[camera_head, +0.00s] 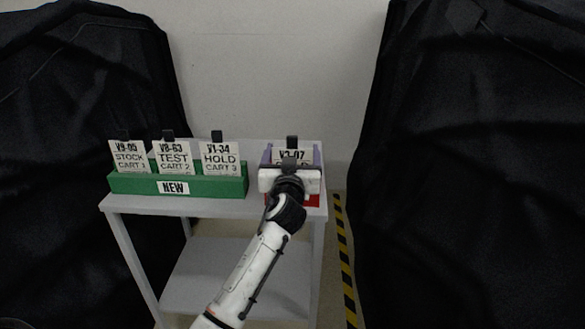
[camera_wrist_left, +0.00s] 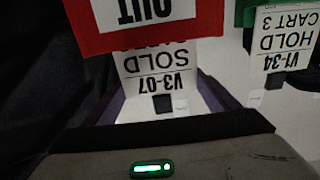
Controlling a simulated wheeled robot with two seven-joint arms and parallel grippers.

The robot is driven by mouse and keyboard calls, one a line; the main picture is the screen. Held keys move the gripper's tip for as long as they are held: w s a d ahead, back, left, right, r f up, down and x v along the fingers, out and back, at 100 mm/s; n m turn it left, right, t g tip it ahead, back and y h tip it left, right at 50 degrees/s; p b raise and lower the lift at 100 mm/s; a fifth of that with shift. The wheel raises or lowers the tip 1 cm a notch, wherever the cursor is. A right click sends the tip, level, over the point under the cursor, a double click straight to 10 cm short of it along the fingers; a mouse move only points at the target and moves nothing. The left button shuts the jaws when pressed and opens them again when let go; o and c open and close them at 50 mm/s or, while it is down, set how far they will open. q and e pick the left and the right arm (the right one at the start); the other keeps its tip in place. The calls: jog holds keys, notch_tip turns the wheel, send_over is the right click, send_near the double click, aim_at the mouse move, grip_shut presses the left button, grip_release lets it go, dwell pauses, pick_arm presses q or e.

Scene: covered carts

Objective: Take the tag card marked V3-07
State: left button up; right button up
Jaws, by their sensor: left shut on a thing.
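The tag card V3-07 (camera_head: 284,155) is white with a black tab on its upper edge. In the head view my left gripper covers its lower part. In the left wrist view the card (camera_wrist_left: 150,63) appears upside down and reads V3-07 and SOLD. Its lower end is hidden behind the red holder (camera_wrist_left: 208,17) with the OUT label. My left gripper (camera_head: 292,153) has one purple finger at each side of the card and is shut on it. The fingers also show in the left wrist view (camera_wrist_left: 163,88). My right gripper is out of view.
A green rack (camera_head: 216,187) marked NEW stands left on the grey cart (camera_head: 258,204). It holds cards V9-05 (camera_head: 129,158), V8-63 (camera_head: 173,158) and V1-34 (camera_head: 220,158). Black-draped carts stand at left (camera_head: 75,130) and right (camera_head: 465,170). A striped floor strip (camera_head: 345,255) runs at right.

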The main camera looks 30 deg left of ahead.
pick_arm(q)
jog(key=shift+r, duration=0.15)
notch_tip(320, 180, up, 10)
jog(key=shift+f+p, duration=0.15)
jog(key=shift+p, duration=0.6)
jog(key=shift+r+p, duration=0.55)
jog(key=shift+r, duration=0.25)
notch_tip(320, 180, up, 3)
jog(key=p, duration=0.3)
jog(key=shift+r, duration=0.2)
